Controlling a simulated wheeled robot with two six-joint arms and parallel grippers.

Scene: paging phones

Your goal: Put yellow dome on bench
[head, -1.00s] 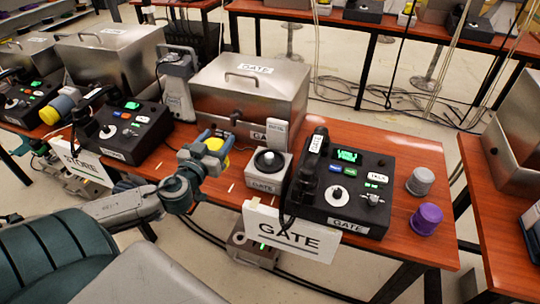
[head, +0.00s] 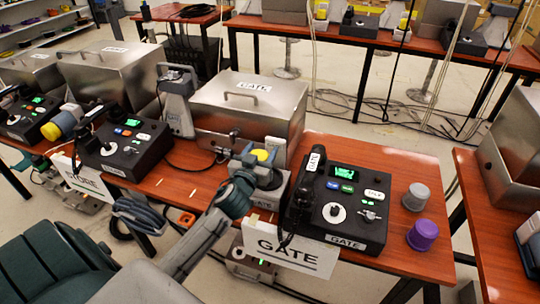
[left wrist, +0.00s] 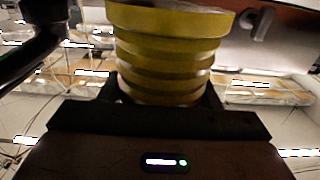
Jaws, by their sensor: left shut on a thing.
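The yellow dome (head: 263,155) is held in my left gripper (head: 258,163), which is shut on it. The brown bench (head: 391,160) spreads beneath these things. My right gripper is not in view.
The black GATE phone (head: 345,205) stands right of my gripper. A grey dome (head: 416,197) and a purple dome (head: 422,235) sit at the bench's right end. A steel GATE box (head: 248,105) stands behind. The bench between phone and back edge is clear.

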